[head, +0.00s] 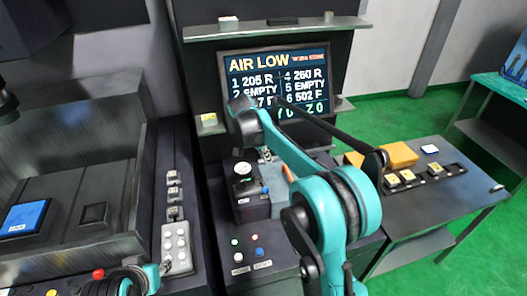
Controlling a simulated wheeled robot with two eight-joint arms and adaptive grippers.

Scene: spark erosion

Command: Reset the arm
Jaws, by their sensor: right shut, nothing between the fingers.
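My right arm, teal and black, rises from the bottom right and reaches across the lower part of the control screen (276,75). My right gripper (266,155) is small and partly hidden behind the teal forearm, below the screen. It is shut and empty. It is above the dark console, near the control box with a round knob (243,172).
A side table (436,206) at right holds a yellow block (398,155) and several small yellow-topped pieces. At left are a blue square (24,217) on a metal bed and a button pad (176,248). Coloured buttons (257,252) sit on the front console. Green floor lies beyond.

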